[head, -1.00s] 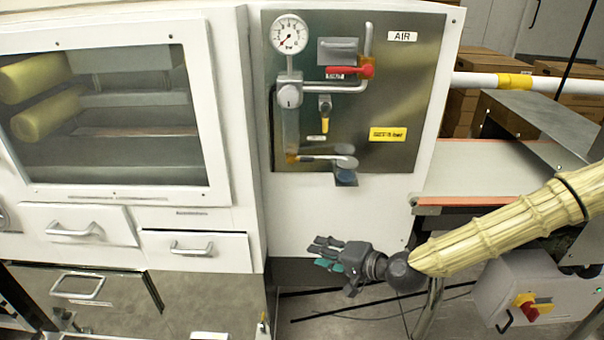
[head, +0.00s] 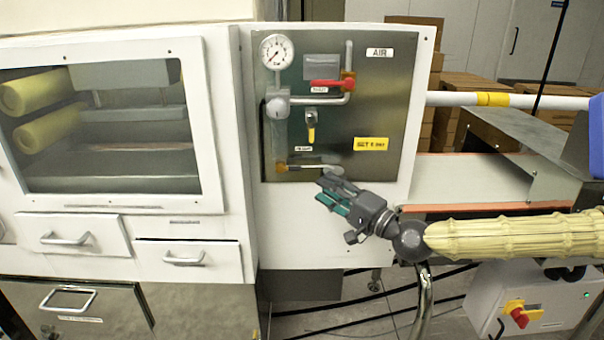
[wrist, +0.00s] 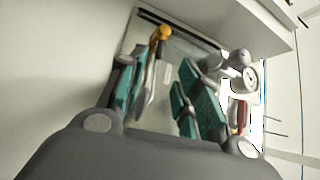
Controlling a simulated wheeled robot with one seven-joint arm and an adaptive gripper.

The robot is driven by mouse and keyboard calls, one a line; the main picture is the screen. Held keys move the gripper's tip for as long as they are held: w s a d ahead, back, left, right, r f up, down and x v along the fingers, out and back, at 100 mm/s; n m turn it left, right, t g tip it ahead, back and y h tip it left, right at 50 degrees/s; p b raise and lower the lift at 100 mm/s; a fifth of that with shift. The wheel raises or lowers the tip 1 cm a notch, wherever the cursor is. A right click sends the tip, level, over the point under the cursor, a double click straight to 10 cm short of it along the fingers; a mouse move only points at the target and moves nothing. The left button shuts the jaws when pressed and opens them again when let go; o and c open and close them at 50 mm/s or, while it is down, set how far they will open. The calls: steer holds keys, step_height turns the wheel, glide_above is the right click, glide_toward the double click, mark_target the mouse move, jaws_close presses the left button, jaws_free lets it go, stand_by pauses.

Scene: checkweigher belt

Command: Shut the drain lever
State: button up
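The air panel (head: 395,110) carries a low lever (head: 305,167) with a pale, nearly level handle and an orange-brass body at its left end. A small label sits above it, too blurred to read; I take this as the drain lever. My gripper (head: 327,188) is at the panel's lower edge, just below the handle's right end, and partly hides the fittings there. In the wrist view the open teal-padded fingers (wrist: 158,72) show the lever's handle (wrist: 148,82) between them in the picture, with its orange-yellow body (wrist: 161,34) beyond. I see no clear contact.
Above are a red-handled valve (head: 325,86), a small yellow lever (head: 311,134) hanging down and a pressure gauge (head: 276,52). The conveyor belt (head: 450,180) lies right of the panel.

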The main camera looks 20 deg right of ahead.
mark_target(300, 170)
steer(key=shift+x, duration=4.9)
steer(key=shift+w+d, duration=0.1)
steer(key=shift+c, duration=0.2)
